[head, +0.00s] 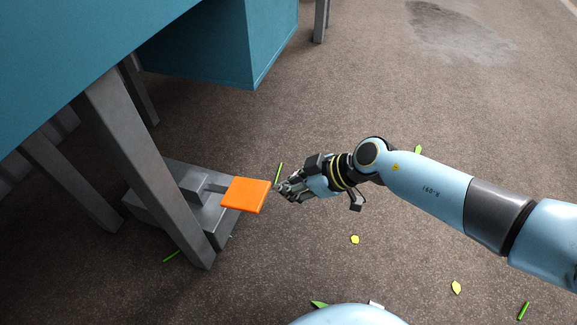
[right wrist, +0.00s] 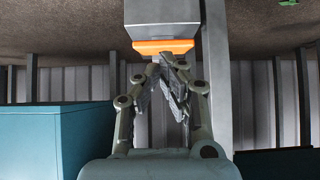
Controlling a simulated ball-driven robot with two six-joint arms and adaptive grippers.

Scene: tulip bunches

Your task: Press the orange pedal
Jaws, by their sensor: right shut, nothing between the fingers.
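The orange pedal (head: 246,194) sticks out to the right from a grey metal base (head: 165,212) on the floor under the blue-green machine. My right gripper (head: 281,190) is just right of the pedal in the head view, its fingers pointing towards it. In the right wrist view the pedal (right wrist: 163,47) shows as an orange strip just beyond the fingertips. The gripper (right wrist: 168,60) is shut and empty there. I cannot tell whether the fingertips touch the pedal. My left gripper is not in view.
A grey leg (head: 140,160) of the blue-green machine (head: 70,50) stands in front of the pedal's base. Green stem bits and yellow leaf scraps (head: 355,239) lie on the brown floor. The floor right of the pedal is otherwise open.

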